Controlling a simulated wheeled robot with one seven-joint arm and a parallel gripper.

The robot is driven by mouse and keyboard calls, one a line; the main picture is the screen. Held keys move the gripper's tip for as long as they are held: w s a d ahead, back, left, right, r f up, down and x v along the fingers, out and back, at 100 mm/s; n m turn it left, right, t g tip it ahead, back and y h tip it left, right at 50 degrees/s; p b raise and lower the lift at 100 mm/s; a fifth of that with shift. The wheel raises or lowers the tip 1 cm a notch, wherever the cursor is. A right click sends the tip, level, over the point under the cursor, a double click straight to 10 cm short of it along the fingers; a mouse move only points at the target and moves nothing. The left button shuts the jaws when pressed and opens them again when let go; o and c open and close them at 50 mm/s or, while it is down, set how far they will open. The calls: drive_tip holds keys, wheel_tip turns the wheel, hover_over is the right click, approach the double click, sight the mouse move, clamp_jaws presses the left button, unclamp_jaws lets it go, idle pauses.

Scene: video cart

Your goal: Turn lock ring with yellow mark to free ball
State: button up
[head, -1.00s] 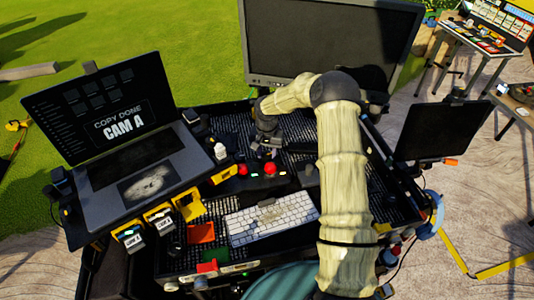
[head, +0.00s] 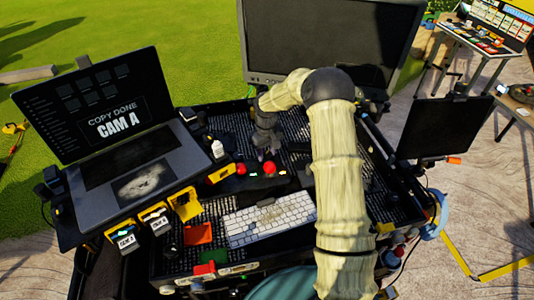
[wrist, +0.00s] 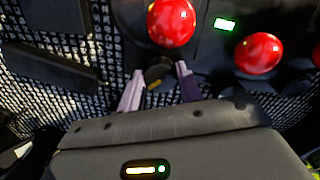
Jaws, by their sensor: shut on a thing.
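The lock ring (wrist: 159,70) is a small dark round piece with a yellow mark on its near edge, in the wrist view. It sits just below a red ball (wrist: 171,22) in a dark panel. My gripper (wrist: 161,82) has its two pale fingers on either side of the ring, shut on it. A second red ball (wrist: 259,53) is to the right, past a green lit display (wrist: 224,24). In the head view my gripper (head: 266,153) points down behind the red balls, and the ring cannot be made out there.
A white keyboard (head: 270,220) lies in front of the panel. A laptop (head: 140,165) stands to the left, a large monitor (head: 330,45) behind and a smaller screen (head: 445,127) to the right. Dark perforated mesh covers the cart top around the panel.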

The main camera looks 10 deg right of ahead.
sight(267, 153)
drive_tip(key=n, duration=0.4)
drive_tip(key=shift+n, duration=0.3)
drive_tip(key=shift+w+d+n, duration=0.1)
drive_tip(key=shift+n, duration=1.8)
drive_tip(key=o, duration=1)
drive_tip(key=shift+r, duration=0.1)
wheel_tip(267, 153, up, 7)
drive_tip(key=p, duration=0.4)
drive_tip(key=shift+w+r+p, duration=0.1)
drive_tip(key=shift+p, duration=0.3)
drive_tip(key=shift+d+r, duration=0.1)
drive_tip(key=shift+r, duration=0.3)
